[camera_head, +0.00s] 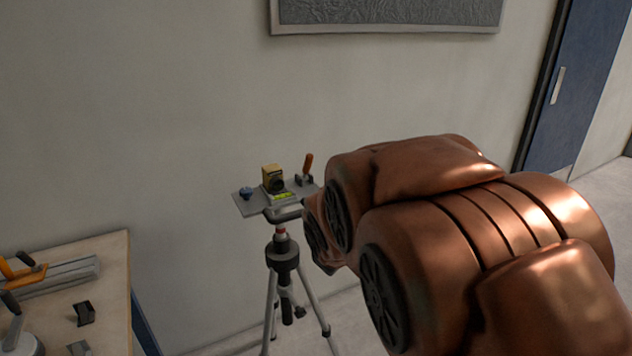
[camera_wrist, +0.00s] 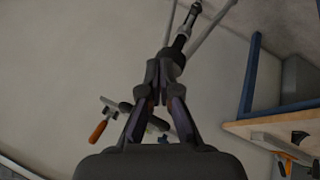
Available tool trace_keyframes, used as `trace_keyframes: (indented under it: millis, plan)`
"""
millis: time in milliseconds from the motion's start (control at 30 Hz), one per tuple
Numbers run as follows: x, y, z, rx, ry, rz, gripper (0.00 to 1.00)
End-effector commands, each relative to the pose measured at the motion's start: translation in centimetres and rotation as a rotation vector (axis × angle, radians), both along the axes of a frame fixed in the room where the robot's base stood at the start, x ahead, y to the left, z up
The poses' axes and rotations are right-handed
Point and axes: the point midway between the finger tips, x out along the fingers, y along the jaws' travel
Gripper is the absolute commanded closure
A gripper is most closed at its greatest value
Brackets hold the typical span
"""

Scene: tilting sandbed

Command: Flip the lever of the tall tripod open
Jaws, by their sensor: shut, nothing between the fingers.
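The tall tripod (camera_head: 283,258) stands near the wall, left of my copper-coloured arm in the head view. A grey plate on its top (camera_head: 247,204) carries a small yellow device (camera_head: 272,178), a blue knob (camera_head: 246,192) and an orange-handled lever (camera_head: 308,164). The lever stands nearly upright at the plate's right end. In the wrist view the tripod (camera_wrist: 191,30) appears upside down, and the orange handle (camera_wrist: 98,131) is left of my gripper (camera_wrist: 159,72). My gripper is shut and empty, apart from the handle. It hides much of the plate there, and my arm hides it in the head view.
A wooden workbench (camera_head: 112,262) with clamps and small dark parts is at the lower left; its edge (camera_wrist: 240,127) is at the wrist view's right. A wall with a framed panel (camera_head: 385,27) is behind the tripod. A blue door (camera_head: 575,100) is at the right.

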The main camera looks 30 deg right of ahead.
Motion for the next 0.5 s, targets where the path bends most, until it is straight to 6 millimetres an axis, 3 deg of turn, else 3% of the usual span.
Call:
trace_keyframes:
  millis: [33,200,500]
  plan:
    - [1.5,-1.7,-0.7,-0.044,-0.035,0.026,1.0]
    - [6.6,-6.2,-0.2,-0.211,-0.175,0.157,1.0]
    - [13.2,-11.6,0.5,-0.503,-0.389,0.403,1.0]
